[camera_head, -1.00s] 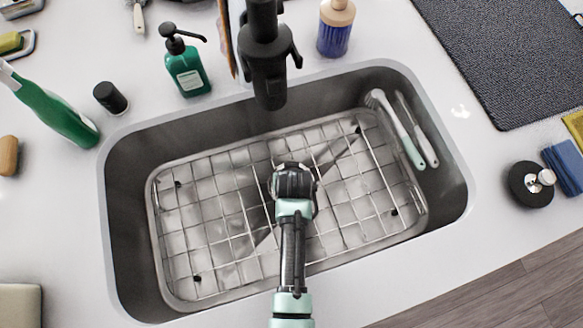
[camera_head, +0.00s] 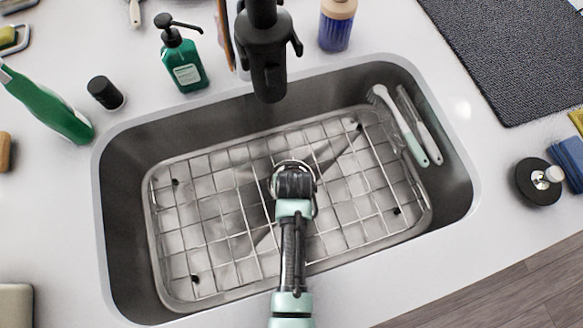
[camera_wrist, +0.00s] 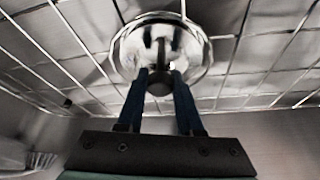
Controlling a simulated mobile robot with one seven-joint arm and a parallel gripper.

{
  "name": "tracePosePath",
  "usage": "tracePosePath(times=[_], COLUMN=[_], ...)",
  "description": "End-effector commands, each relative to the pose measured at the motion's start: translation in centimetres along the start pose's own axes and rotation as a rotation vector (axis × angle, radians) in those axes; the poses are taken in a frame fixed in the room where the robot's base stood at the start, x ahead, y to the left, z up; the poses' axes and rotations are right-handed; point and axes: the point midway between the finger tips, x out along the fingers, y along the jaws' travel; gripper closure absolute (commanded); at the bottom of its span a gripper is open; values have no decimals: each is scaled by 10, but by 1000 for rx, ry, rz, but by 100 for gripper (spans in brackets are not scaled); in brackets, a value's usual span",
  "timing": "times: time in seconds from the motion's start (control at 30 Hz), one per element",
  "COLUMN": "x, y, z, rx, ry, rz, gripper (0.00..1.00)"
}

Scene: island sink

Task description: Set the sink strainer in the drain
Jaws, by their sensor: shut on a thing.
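The sink strainer (camera_wrist: 122,50) is a shiny round metal disc with a dark post and knob in its middle. My gripper (camera_wrist: 160,82) is shut on that knob in the wrist view. In the head view my gripper (camera_head: 291,180) is over the middle of the sink (camera_head: 128,210), and only a thin bright arc of the strainer (camera_head: 292,162) shows around it. The strainer is over the wire rack (camera_head: 215,220); I cannot tell whether it touches the rack. The drain is hidden behind my gripper and the rack.
The black faucet (camera_head: 268,65) hangs over the sink's back edge. Brushes (camera_head: 400,125) lie at the sink's right side. A green soap bottle (camera_head: 183,65), a green spray bottle (camera_head: 50,108) and a black disc with a knob (camera_head: 535,180) stand on the counter around it.

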Motion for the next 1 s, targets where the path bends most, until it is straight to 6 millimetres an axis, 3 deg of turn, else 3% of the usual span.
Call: tracePosePath(times=[0.5, 0.53, 0.7, 1.0], x=[13, 12, 12, 11], y=[0, 0, 0, 0], z=[5, 5, 5, 5], rx=[0, 0, 0, 0], ry=[0, 0, 0, 0], rz=[0, 0, 0, 0], gripper=[100, 61, 30, 30])
